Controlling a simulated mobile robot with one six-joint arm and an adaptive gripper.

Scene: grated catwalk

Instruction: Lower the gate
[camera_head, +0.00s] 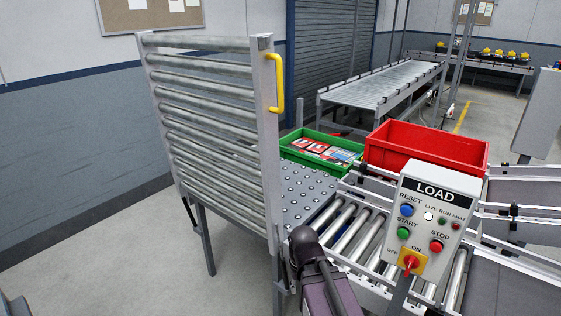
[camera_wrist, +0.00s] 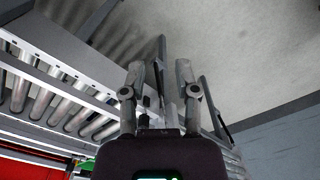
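The gate (camera_head: 215,120) is a roller section standing raised and nearly upright at the left end of the conveyor line in the head view. A yellow handle (camera_head: 277,82) is fixed to the upper part of its right side rail. My arm shows low in the head view, right of the gate's foot, well below the handle; my gripper is not clearly visible there. In the wrist view my gripper (camera_wrist: 160,75) has its two fingers spread apart, with nothing clearly held. Grey metal bars show behind and between the fingers; I cannot tell which part they belong to.
A control box labelled LOAD (camera_head: 432,215) stands at the front right. Behind it a red crate (camera_head: 425,147) sits on the line, and a green tray (camera_head: 326,145) of packages sits beyond the ball table (camera_head: 305,190). Floor (camera_head: 130,235) left of the gate is clear.

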